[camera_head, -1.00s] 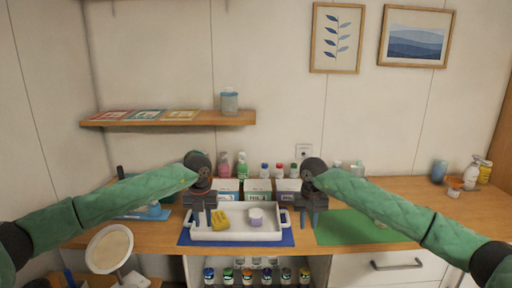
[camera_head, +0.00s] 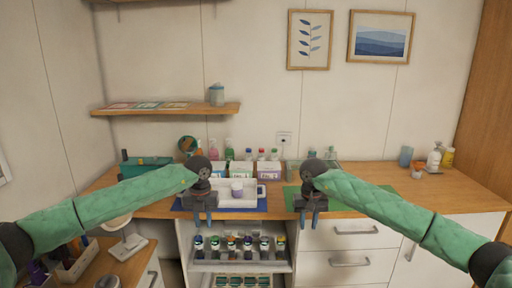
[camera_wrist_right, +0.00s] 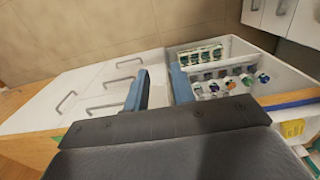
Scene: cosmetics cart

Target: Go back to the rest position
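My left gripper (camera_head: 204,213) hangs in front of the white tray (camera_head: 251,200), over its left part, with its fingers pointing down. My right gripper (camera_head: 310,214) hangs in front of the counter's edge, before the green mat (camera_head: 345,200), fingers down. In the right wrist view its two blue fingers (camera_wrist_right: 157,90) stand apart with nothing between them. The left fingers also look apart and nothing shows between them. A lilac-lidded jar (camera_head: 237,190) stands in the tray.
The tray rests on a blue mat (camera_head: 270,214). Below the counter (camera_head: 400,184), an open shelf unit (camera_head: 190,266) holds several small bottles. White drawers (camera_head: 345,242) are to its right. A round mirror (camera_head: 117,224) stands at the lower left. Bottles and boxes line the wall.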

